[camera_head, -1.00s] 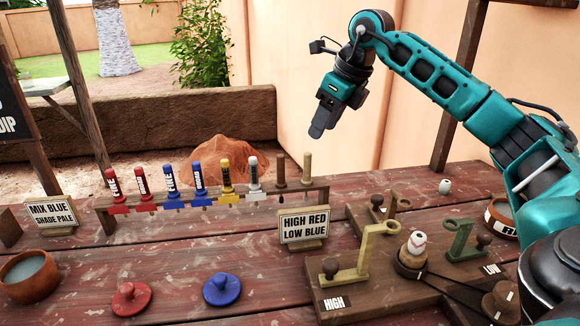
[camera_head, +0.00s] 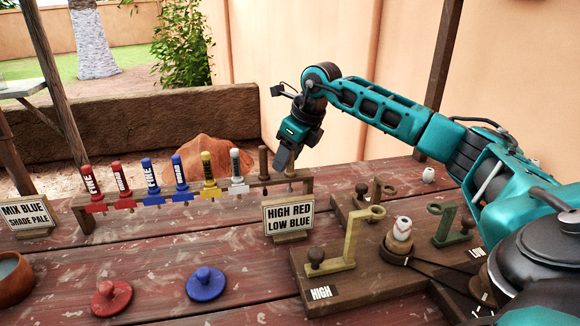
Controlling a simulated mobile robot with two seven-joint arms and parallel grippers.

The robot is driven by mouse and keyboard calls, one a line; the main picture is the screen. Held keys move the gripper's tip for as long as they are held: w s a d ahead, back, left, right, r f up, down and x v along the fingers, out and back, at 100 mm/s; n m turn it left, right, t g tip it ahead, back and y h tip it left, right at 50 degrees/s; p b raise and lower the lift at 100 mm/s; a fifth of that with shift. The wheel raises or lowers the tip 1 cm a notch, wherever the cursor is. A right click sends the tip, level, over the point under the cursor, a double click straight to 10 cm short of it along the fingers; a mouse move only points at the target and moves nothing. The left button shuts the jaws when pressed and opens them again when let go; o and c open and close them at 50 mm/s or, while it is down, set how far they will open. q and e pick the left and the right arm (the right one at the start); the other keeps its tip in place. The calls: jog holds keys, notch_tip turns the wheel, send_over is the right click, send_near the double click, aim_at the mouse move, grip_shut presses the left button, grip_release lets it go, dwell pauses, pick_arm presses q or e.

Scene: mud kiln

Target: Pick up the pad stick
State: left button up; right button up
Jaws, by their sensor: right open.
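A wooden rack (camera_head: 308,186) holds a row of upright handled tools on the far side of the table. At its right end a plain dark brown wooden stick (camera_head: 264,163) stands upright. My right gripper (camera_head: 284,160) points down at the rack's right end, just right of this stick. No label tells which of the two is the pad stick. The gripper is open; I cannot tell whether it touches anything. My left gripper is not in view.
Red, blue, yellow and white-handled tools fill the rack leftward, among them a white one (camera_head: 236,165). A "HIGH RED LOW BLUE" sign (camera_head: 288,217) stands in front. A wooden board (camera_head: 385,288) with posts lies right. Red (camera_head: 111,297) and blue (camera_head: 206,284) knobbed discs lie nearer.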

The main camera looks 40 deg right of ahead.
jog(key=shift+f, duration=0.1)
jog(key=shift+c, duration=0.3)
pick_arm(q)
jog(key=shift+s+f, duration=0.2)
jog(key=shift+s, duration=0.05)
pick_arm(e)
grip_shut()
notch_tip(320, 180, up, 10)
jog(key=shift+w+r+p, duration=0.15)
jog(key=shift+r+p, duration=0.05)
jog(key=shift+p, duration=1.05)
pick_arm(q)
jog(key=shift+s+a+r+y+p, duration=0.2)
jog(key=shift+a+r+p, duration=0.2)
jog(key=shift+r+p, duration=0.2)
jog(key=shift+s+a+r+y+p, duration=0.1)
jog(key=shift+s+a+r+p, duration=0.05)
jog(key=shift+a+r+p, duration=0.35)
pick_arm(e)
notch_tip(320, 180, up, 10)
jog(key=shift+f, duration=0.2)
pick_arm(q)
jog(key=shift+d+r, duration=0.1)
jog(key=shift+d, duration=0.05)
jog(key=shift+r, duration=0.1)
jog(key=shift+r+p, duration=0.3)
jog(key=shift+p, duration=0.15)
